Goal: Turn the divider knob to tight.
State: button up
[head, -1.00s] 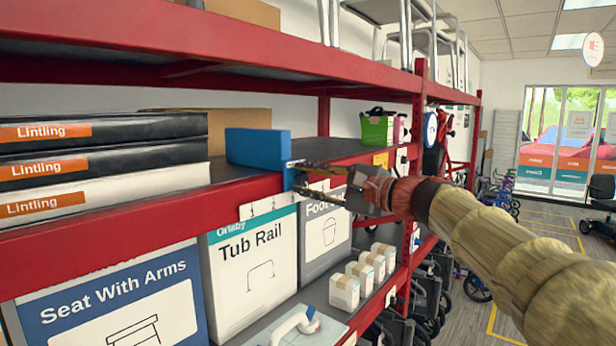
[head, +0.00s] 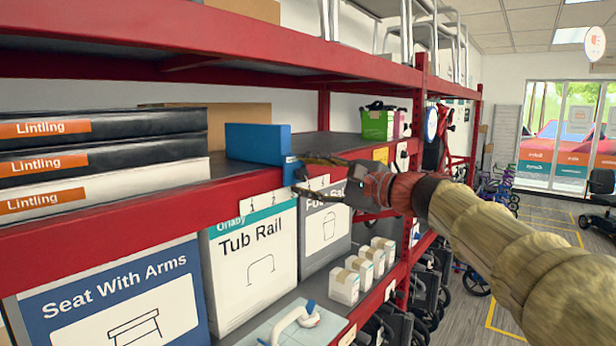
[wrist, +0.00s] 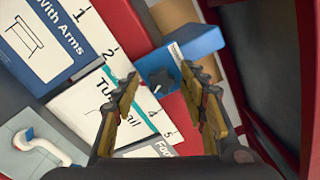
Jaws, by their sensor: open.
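In the wrist view the divider (wrist: 202,43) lies past my fingertips. Its dark knob (wrist: 160,82) sits on the clamp face, roughly centred between the fingers. My gripper (head: 303,174) is open in front of the clamp; its fingers also show in the wrist view (wrist: 159,84). A gap shows on each side of the knob, with no contact visible. In the head view the fingers and clamp edge hide the knob. I cannot read any tight mark.
Lintling boxes (head: 100,150) are stacked left of the divider. A Tub Rail box (head: 252,255) and small white boxes (head: 345,285) stand below. White numbered cards (wrist: 90,100) hang by the clamp. The red upper shelf (head: 230,45) runs overhead. The aisle at right has open floor.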

jog(key=v, duration=1.2)
dwell(0.3)
jog(key=s+d+f+n+g+h, duration=0.1)
jog(key=s+d+f+n+h, duration=0.15)
jog(key=f, duration=0.75)
jog(key=s+d+f+n+g+h, duration=0.1)
jog(key=f+g+h, duration=0.15)
jog(key=f, duration=0.75)
jog(key=s+d+f+n+h+b, duration=0.2)
jog(key=s+f+n+h, duration=0.1)
jog(key=s+f, duration=0.5)
jog(key=s+d+f+n+g+h+b, duration=0.1)
jog(key=s+d+f+n+h+b, duration=0.1)
jog(key=s+f, duration=0.7)
jog(key=s+d+f+n+g+h+b, duration=0.1)
jog(key=s+d+f+n+h+b, duration=0.1)
jog(key=s+f, duration=0.6)
jog(key=shift+s+d+f+n+h+b, duration=0.35)
jog(key=shift+s+n+h+b, duration=0.25)
jog(key=shift+s+n+h, duration=0.6)
